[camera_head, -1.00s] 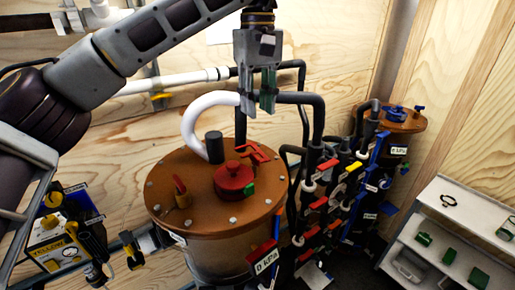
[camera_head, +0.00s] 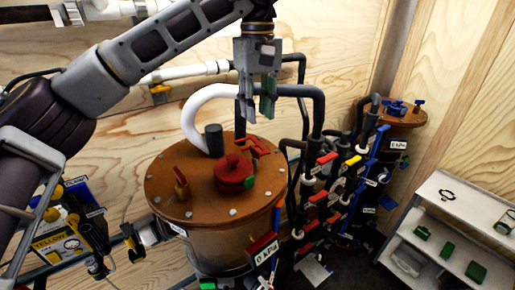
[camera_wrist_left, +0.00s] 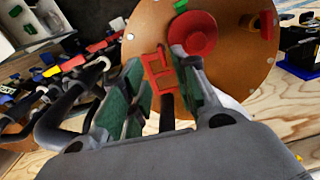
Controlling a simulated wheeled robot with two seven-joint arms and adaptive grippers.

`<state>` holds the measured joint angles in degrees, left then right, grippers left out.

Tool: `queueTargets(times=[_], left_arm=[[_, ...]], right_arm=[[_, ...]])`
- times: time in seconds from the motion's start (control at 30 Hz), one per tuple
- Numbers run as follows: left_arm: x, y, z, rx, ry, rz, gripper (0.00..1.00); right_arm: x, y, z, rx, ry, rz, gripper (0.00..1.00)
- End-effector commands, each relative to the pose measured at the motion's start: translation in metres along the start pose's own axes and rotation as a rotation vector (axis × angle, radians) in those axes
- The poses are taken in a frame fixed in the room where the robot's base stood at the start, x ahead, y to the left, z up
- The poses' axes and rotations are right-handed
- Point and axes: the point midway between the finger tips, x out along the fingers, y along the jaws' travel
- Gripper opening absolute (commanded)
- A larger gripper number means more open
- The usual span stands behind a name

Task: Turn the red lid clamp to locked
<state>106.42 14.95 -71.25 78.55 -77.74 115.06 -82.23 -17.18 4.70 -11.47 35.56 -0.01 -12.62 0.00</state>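The red lid clamp (camera_head: 261,148) is a small angular bracket on the brown round lid (camera_head: 196,207) of a tank, beside a round red cap (camera_head: 234,174). My left gripper (camera_head: 257,112) hangs fingers-down above the clamp in the head view, apart from it. In the left wrist view the left gripper (camera_wrist_left: 156,68) is open and empty, with green-padded fingers spread. The clamp (camera_wrist_left: 158,82) shows between and beyond them, and the red cap (camera_wrist_left: 195,33) lies past the right finger. My right gripper is not in view.
A white curved hose (camera_head: 190,120) and a black cylinder (camera_head: 214,140) rise from the lid's back. Black pipes and several coloured valve handles (camera_head: 328,158) crowd the right. A white shelf (camera_head: 455,225) stands farther right.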

Motion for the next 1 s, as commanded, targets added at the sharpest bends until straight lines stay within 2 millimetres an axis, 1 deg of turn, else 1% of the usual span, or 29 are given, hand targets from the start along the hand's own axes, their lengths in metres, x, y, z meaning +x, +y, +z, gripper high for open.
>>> queueTargets(times=[0.03,0.7,0.83,1.0], left_arm=[[0.008,0.0,0.0,0.001,-0.002,-0.002,0.29],[0.09,0.0,0.0,0.001,-0.001,-0.001,0.29],[0.1,-0.001,0.0,0.0,0.0,0.0,0.29],[0.107,0.0,0.0,0.001,0.0,0.001,0.29]], right_arm=[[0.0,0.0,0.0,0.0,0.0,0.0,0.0],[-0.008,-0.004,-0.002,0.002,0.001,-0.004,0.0],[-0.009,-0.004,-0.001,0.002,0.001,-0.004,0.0],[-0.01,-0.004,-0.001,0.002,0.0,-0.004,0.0]])
